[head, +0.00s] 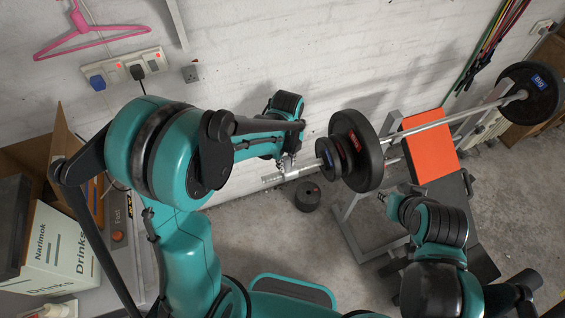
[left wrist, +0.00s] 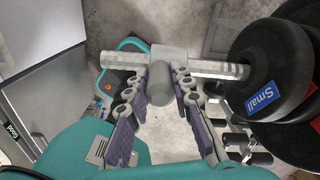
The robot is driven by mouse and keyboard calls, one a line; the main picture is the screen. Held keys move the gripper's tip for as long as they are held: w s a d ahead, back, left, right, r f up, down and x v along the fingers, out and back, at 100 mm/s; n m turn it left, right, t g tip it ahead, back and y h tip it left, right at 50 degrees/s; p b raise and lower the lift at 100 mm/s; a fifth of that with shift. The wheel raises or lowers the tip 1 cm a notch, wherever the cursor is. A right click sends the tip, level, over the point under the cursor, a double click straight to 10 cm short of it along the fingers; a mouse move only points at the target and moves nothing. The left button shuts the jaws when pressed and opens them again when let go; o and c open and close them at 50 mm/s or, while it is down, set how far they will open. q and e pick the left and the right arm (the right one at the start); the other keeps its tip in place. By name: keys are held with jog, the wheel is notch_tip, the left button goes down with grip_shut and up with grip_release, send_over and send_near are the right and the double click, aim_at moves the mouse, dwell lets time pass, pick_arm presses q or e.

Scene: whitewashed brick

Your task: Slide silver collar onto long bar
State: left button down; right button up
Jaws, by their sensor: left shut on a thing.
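The long bar (head: 458,127) rests across a rack, its near sleeve end pointing left in the head view. That sleeve also shows in the left wrist view (left wrist: 211,69). The silver collar (left wrist: 169,58) appears to be around the sleeve, with bar showing on both sides and a gap to the nearest plate. My left gripper (head: 287,164) is at the sleeve; its fingers (left wrist: 158,86) are shut on the collar's stubby grey part. The collar is hard to make out in the head view. My right gripper (head: 384,198) hangs away from the bar; its fingers are too small to judge.
Black plates (head: 357,150) sit on the near sleeve; the outermost, labelled "Small" (left wrist: 268,70), is right of the collar. Another plate (head: 531,93) is at the far end. An orange bench pad (head: 430,145) and a black weight (head: 308,196) are nearby. Boxes (head: 62,248) stand left.

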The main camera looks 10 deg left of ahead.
pick_arm(q)
jog(key=shift+w+d, duration=0.6)
jog(key=shift+d, duration=0.3)
jog(key=shift+w+d, duration=0.55)
jog(key=shift+d, duration=0.3)
jog(key=shift+d, duration=0.1)
jog(key=shift+w+d+b, duration=0.25)
jog(key=shift+w+d, duration=0.5)
jog(key=shift+d, duration=0.25)
jog(key=shift+w+d+b, duration=0.25)
jog(key=shift+w+d, duration=0.45)
jog(key=shift+d, duration=0.3)
jog(key=c, duration=1.3)
grip_release()
jog(key=shift+d, duration=0.1)
jog(key=shift+o, duration=0.2)
jog(key=shift+r, duration=0.1)
notch_tip(320, 180, up, 12)
